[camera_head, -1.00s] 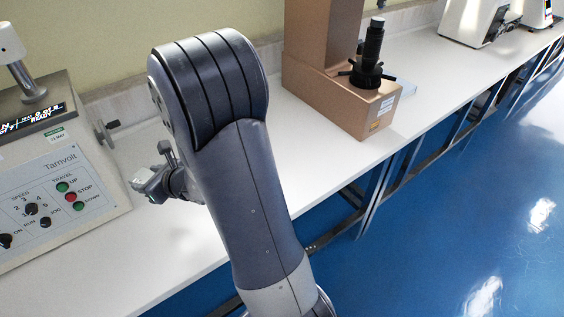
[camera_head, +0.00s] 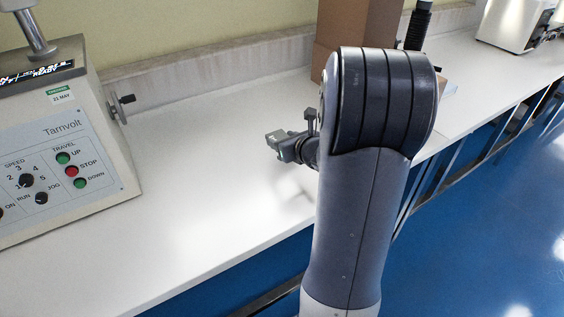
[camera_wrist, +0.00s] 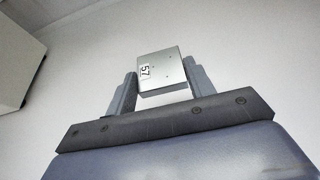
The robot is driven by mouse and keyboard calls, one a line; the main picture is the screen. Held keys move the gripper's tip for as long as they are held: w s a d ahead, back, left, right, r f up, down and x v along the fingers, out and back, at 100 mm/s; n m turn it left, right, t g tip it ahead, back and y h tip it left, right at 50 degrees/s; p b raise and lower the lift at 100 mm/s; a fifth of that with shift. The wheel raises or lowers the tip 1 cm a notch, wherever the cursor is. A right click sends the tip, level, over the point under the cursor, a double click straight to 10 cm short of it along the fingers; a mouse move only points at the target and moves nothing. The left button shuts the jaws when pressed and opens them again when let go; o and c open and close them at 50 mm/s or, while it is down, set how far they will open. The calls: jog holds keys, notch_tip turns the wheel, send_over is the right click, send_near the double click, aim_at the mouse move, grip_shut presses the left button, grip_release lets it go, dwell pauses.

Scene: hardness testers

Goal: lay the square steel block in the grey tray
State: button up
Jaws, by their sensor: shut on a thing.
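The square steel block (camera_wrist: 164,70) shows in the wrist view, a grey metal piece with a "57" label and small dots on its face. My gripper (camera_wrist: 160,82) is shut on it, with one finger on each side. In the head view my gripper (camera_head: 277,142) is small and sits over the white bench, left of my arm. The block is hard to make out there. I cannot tell how high it is above the bench. The grey tray is not visible in either view.
The Tarnvolt tester (camera_head: 60,140) with its crank stands at the left on the white bench (camera_head: 200,190). A white machine (camera_head: 515,25) is far right. The bench between the Tarnvolt tester and my gripper is clear.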

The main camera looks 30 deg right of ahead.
jog(key=shift+f+b, duration=0.7)
jog(key=shift+f, duration=2.3)
jog(key=shift+f+b, duration=0.25)
jog(key=shift+b, duration=0.05)
jog(key=o, duration=1.2)
jog(key=shift+o, duration=0.2)
jog(key=shift+r, duration=0.1)
